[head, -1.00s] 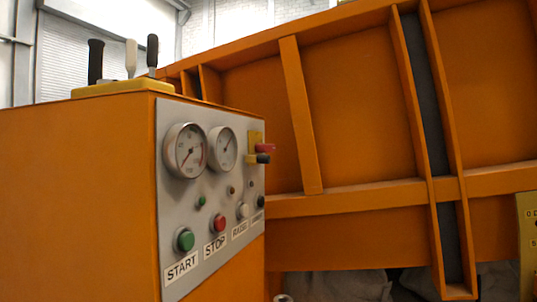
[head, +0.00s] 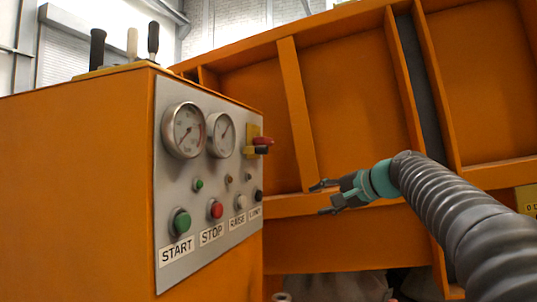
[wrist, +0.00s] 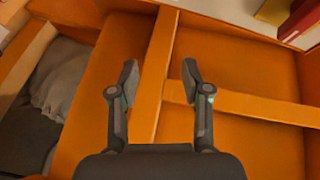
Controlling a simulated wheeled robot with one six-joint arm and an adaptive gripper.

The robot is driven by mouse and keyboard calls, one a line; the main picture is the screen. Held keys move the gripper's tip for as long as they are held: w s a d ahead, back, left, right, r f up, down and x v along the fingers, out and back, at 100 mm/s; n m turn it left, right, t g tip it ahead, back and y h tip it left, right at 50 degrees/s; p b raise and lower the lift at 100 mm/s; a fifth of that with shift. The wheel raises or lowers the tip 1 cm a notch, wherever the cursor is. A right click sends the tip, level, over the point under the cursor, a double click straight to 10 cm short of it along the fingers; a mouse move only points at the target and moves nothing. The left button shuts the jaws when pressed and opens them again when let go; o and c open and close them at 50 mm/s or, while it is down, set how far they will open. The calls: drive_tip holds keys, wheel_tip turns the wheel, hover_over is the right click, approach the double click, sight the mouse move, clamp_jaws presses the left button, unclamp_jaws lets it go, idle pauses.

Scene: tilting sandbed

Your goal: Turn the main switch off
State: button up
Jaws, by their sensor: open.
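The main switch appears to be the red handle (head: 263,141) on a yellow plate at the right edge of the grey control panel (head: 176,253), with a black part just below it. My gripper (head: 324,198) is open and empty, to the right of the panel and lower than the red handle, apart from both. Its fingers point left toward the panel side. In the wrist view my gripper (wrist: 159,80) has nothing between its fingers. A yellow plate (wrist: 272,10) and a red part (wrist: 301,19) show at the top right there, partly cut off.
The panel on the orange cabinet (head: 75,190) carries two gauges, a green START button (head: 181,221), a red STOP button (head: 216,210) and smaller knobs. Levers (head: 97,48) stand on top. A large ribbed orange bed (head: 360,110) fills the background behind my arm.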

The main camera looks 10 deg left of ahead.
wheel_tip(320, 180, up, 6)
drive_tip(key=a+y, duration=0.1)
drive_tip(key=y, duration=0.4)
approach(269, 142)
drive_tip(key=shift+m, duration=0.4)
drive_tip(key=p+x, duration=0.3)
drive_tip(key=x, duration=0.8)
drive_tip(key=shift+a+r, duration=0.1)
drive_tip(key=shift+c, duration=0.3)
clamp_jaws()
